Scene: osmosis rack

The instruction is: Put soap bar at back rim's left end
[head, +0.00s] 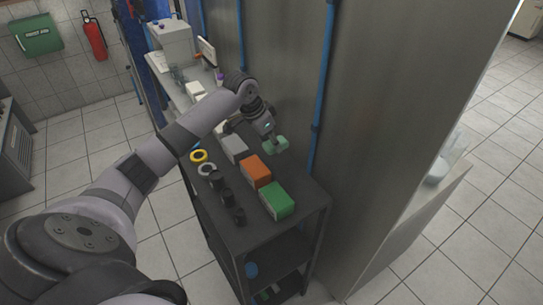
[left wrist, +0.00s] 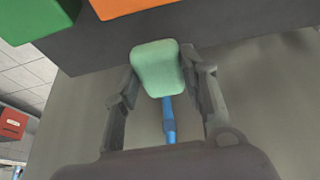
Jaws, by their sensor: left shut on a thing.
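The soap bar is a pale green rounded block (head: 281,145), also seen in the left wrist view (left wrist: 157,65). My left gripper (head: 270,140) is shut on it, with one finger on each side in the left wrist view (left wrist: 160,78). The bar is at the back edge of the dark rack top (head: 262,232), beside the grey wall panel and behind the orange box. I cannot tell whether its underside touches the rack. My right gripper is not in view.
An orange box (head: 256,171) and a green box (head: 277,201) stand in front of the bar, with a grey box (head: 235,148) to its left. Yellow (head: 199,156) and pale rings and several black cylinders line the front. A blue pipe (head: 317,120) runs up the wall.

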